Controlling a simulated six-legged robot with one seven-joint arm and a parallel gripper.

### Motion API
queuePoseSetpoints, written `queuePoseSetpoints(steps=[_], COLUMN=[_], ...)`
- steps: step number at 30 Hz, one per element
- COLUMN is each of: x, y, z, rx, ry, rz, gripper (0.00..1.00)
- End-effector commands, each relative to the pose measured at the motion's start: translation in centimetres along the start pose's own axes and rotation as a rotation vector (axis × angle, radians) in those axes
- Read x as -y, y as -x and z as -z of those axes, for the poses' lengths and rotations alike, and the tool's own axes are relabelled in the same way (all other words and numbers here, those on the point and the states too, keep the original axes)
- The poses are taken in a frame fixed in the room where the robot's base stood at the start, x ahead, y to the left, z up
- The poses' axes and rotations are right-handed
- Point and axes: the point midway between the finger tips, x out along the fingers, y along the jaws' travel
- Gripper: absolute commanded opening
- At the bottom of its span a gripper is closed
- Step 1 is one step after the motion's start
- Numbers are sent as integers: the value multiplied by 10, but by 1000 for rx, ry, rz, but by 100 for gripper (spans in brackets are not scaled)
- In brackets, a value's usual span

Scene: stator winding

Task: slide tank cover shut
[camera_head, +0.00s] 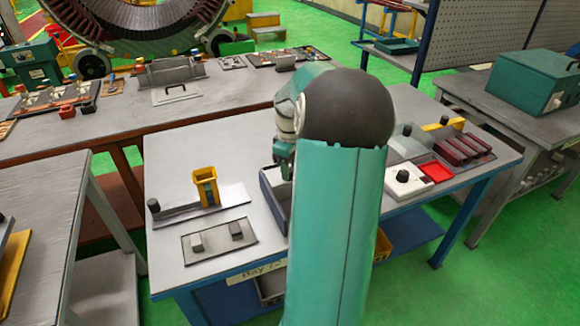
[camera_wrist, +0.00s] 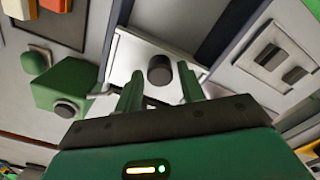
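The tank is a blue-grey box on the middle bench. Its left wall (camera_head: 272,205) shows in the head view; my arm hides the rest. In the wrist view its side wall (camera_wrist: 238,42) runs past a dark opening. The cover (camera_wrist: 130,52), a pale plate with a round black knob (camera_wrist: 160,69), lies beside that dark opening, which is partly uncovered. My gripper (camera_wrist: 160,80) is open, its two green fingers apart on either side of the knob, with a gap visible to each. Whether the fingertips reach down to knob height is unclear.
A plate with two small blocks (camera_head: 220,240) and a yellow holder (camera_head: 206,185) lie left of the tank. Right of my arm are a white box with a black knob (camera_head: 405,180), a red tray (camera_head: 436,171) and dark red bars (camera_head: 464,148). A green block (camera_wrist: 66,88) stands near the cover.

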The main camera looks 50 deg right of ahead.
Motion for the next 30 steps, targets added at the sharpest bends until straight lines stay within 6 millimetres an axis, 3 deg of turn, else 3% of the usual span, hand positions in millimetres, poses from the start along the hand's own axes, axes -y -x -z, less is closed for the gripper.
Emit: queuePoseSetpoints(steps=[1, 6, 24, 25, 28, 30], x=[0, 0, -9, -9, -8, -8], y=[0, 0, 1, 2, 1, 1], z=[0, 0, 11, 11, 11, 11], rx=[0, 0, -5, -5, -5, -4], ry=[0, 0, 0, 0, 0, 0], rz=[0, 0, -5, -5, -4, -3], gripper=[29, 0, 0, 32, 50, 50])
